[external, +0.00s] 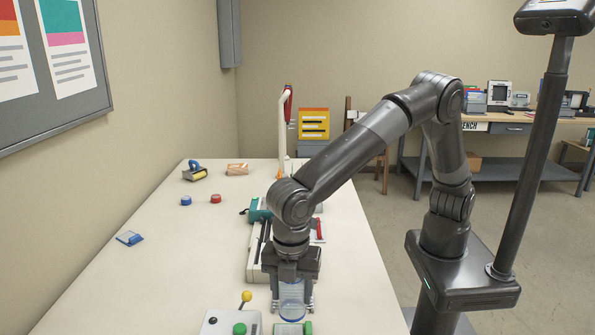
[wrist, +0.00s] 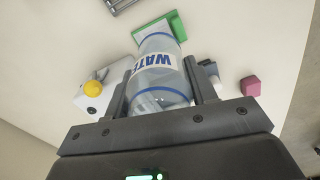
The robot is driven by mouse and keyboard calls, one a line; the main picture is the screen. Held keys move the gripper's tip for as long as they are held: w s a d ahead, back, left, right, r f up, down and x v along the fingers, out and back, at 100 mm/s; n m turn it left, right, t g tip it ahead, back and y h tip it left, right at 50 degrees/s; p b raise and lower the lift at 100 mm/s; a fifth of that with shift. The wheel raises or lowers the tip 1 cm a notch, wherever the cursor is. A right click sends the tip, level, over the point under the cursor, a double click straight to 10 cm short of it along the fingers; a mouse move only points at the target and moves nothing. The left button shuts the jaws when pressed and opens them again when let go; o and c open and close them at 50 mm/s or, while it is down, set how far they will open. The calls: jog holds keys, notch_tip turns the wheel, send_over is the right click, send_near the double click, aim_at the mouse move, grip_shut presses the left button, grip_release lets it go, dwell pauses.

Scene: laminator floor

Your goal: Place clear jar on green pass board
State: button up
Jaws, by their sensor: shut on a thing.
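The clear jar (external: 291,309) has blue bands, and a label reading "WAT…" shows in the wrist view (wrist: 158,62). My gripper (external: 290,301) points down and is shut on the jar, with one finger on each side; it also shows in the wrist view (wrist: 157,88). The green pass board (wrist: 178,25) has a pale face and lies just beyond the jar's far end, which covers part of it. In the external view the board (external: 288,329) is cut off by the bottom edge, under or just in front of the jar. I cannot tell whether they touch.
A white control box (external: 215,325) with a yellow knob and green button stands left of the jar. A pink block (wrist: 250,86) lies to the right in the wrist view. A white and teal machine (external: 256,250) is behind the gripper. The table's left side is mostly clear.

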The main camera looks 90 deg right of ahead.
aim_at(292, 306)
jog(key=shift+f, duration=2)
jog(key=shift+f, duration=0.1)
jog(key=shift+f, duration=0.3)
jog(key=o, duration=1)
jog(key=shift+r, duration=0.1)
